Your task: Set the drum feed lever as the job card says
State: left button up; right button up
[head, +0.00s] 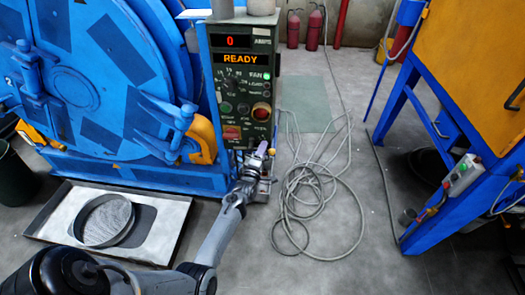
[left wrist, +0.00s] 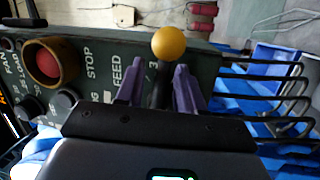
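The drum feed lever has a yellow ball knob (left wrist: 169,43) on a dark stem, on the panel face marked FEED; a "3" shows beside it. In the head view the knob (head: 271,152) is small, at the bottom of the control panel (head: 240,85). My left gripper (left wrist: 160,82) has its two purple fingers apart, one on each side of the stem below the knob, with a gap showing; its lower part is hidden. In the head view the left gripper (head: 262,150) is at the panel's lower end. My right gripper is not in view. I see no readable job card.
The panel display (head: 240,58) reads READY, with 0 above. A red STOP button (left wrist: 48,62) sits near the lever. The blue drum machine (head: 90,80) stands left, a tray (head: 165,225) below it. A coiled hose (head: 310,195) lies on the floor; a blue-yellow frame (head: 430,215) stands right.

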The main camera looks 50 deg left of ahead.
pick_arm(q)
jog(key=p+v, duration=0.5)
jog(key=v, duration=0.5)
jog(key=shift+s+d, duration=0.25)
jog(key=shift+s, duration=0.05)
